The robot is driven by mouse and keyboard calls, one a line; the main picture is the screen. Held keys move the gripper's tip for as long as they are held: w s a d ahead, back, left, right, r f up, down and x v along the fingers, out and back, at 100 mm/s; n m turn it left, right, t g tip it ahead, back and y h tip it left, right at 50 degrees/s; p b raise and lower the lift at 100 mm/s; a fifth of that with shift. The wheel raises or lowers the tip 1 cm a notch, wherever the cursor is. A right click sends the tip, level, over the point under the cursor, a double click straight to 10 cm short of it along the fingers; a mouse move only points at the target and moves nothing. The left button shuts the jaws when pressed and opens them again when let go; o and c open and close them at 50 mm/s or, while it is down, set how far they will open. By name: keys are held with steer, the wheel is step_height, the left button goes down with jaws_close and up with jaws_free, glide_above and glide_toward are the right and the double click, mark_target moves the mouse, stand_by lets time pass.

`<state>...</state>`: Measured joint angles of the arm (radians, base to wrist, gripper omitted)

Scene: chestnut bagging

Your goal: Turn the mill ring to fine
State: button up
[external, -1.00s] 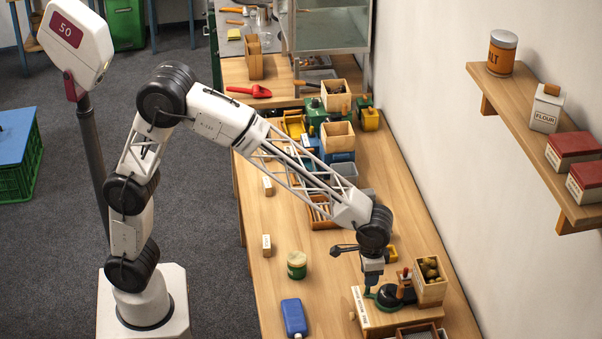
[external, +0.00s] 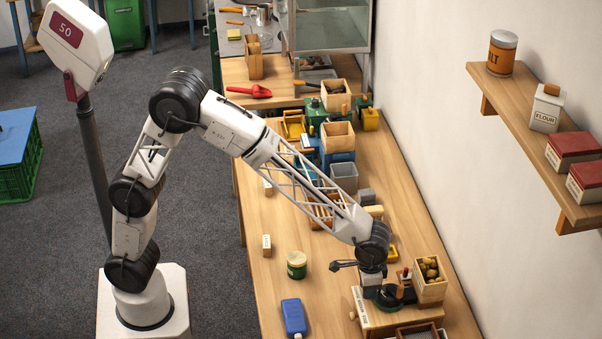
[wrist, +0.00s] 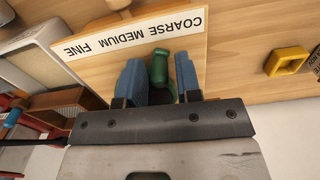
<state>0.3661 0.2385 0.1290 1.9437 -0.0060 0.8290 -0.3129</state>
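The mill (external: 405,287) stands on a wooden base (external: 392,318) at the near end of the bench. A strip (wrist: 132,32) on the base reads COARSE, MEDIUM, FINE, upside down in the wrist view, with FINE at the left. The mill ring's green tab (wrist: 158,68) points towards the strip, near the gap between MEDIUM and COARSE; its exact setting is unclear. My gripper (wrist: 160,72) is down at the tab, with one blue finger on each side. The fingers look apart, with a slim gap at the right; contact at the left is unclear. The gripper hides most of the ring.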

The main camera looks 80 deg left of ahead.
mark_target(371, 312)
jaws_close()
steer(key=shift+d, duration=0.1)
steer(key=shift+s+d+n, duration=0.3)
steer(key=shift+d+n, duration=0.4)
steer(key=shift+n, duration=0.7)
steer(key=n, duration=0.1)
steer(key=d+n, duration=0.1)
steer(key=shift+s+d+n, duration=0.15)
steer(key=shift+d+n, duration=0.1)
steer(key=shift+n, duration=0.05)
steer(key=d+n, duration=0.2)
steer(key=n, duration=0.1)
steer(key=shift+w+d+n, duration=0.2)
steer(key=shift+d+n, duration=0.15)
steer(key=shift+n, duration=0.4)
steer(key=shift+w+d+n, duration=0.15)
steer(key=shift+d+n, duration=0.15)
steer(key=shift+n, duration=0.45)
steer(key=shift+o, duration=1.2)
jaws_free()
